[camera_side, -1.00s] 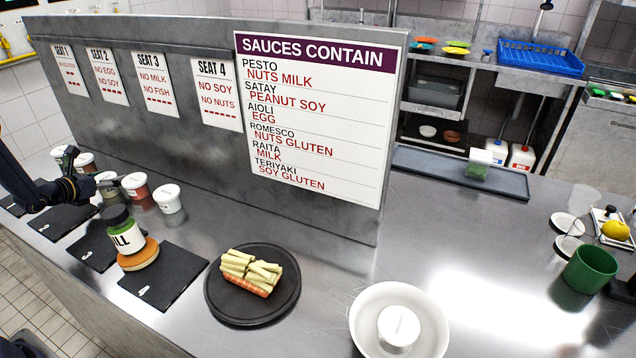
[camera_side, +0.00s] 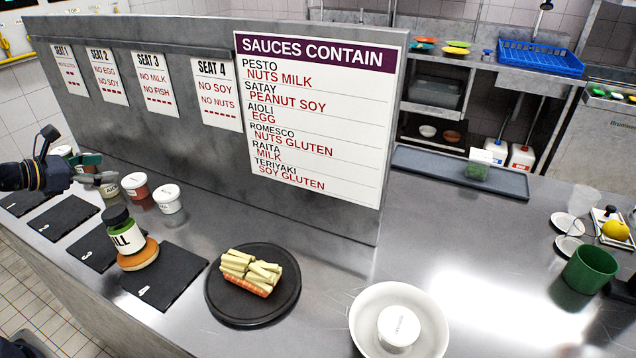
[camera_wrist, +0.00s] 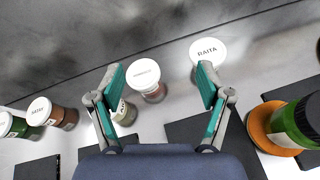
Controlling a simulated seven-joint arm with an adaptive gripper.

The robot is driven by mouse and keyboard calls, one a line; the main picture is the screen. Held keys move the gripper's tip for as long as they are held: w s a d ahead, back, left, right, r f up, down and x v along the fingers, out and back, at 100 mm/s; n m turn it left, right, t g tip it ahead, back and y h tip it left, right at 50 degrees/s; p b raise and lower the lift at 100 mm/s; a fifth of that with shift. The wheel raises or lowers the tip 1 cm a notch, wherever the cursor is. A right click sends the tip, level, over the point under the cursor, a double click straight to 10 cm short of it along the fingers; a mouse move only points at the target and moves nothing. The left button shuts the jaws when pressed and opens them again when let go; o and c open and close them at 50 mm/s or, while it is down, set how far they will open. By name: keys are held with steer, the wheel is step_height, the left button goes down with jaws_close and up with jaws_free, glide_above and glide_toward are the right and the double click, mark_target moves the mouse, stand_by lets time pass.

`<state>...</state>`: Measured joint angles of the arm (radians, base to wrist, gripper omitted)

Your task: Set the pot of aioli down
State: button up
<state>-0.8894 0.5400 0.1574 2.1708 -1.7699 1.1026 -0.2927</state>
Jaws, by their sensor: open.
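A small pot (camera_wrist: 126,114) with a pale olive body, its lid and label partly covered, stands on the steel counter behind my left finger in the wrist view. Its place between the satay and romesco pots suggests aioli, but its name is not readable. In the side view this pot (camera_side: 109,190) stands upright in the row, partly covered by my gripper (camera_side: 97,172). My gripper is open and empty, its teal-padded fingers (camera_wrist: 157,80) spread wide above the row. Whether a finger touches the pot cannot be told.
The romesco pot (camera_wrist: 146,80) and raita pot (camera_wrist: 207,52) stand close by. The satay pot (camera_wrist: 48,112) is left. A green bottle (camera_side: 124,232) stands on an orange-brown disc near the dark seat mats. A black plate (camera_side: 226,303) holds pale sticks. A white bowl (camera_side: 436,330) holds another pot.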

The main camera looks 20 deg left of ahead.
steer(key=s+d+r+m+g+h, duration=0.25)
steer(key=d+m, duration=0.25)
steer(key=d, duration=0.3)
steer(key=s+d+r+m+g+h, duration=0.1)
steer(key=d+r+m+g, duration=0.15)
steer(key=d+m, duration=0.45)
steer(key=s+d+r+m+g+h, duration=0.1)
steer(key=d+r+m+g+h, duration=0.2)
steer(key=d, duration=0.6)
steer(key=s+d+r+m+y, duration=0.1)
steer(key=s+m+y, duration=0.3)
steer(key=s+m, duration=0.2)
steer(key=s+d+r+m+y, duration=0.1)
steer(key=s+r+m+y, duration=0.1)
steer(key=s+m, duration=0.4)
steer(key=m+y, duration=0.1)
steer(key=m, duration=0.2)
steer(key=shift+s+d+r+m+y, duration=0.15)
steer(key=shift+d+r+m+y, duration=0.05)
steer(key=shift+d+m+y, duration=0.2)
steer(key=shift+s+a+r+m+t+y, duration=0.2)
steer(key=shift+a+r+m+t+y, duration=0.15)
steer(key=shift+m, duration=0.25)
steer(key=shift+c, duration=0.6)
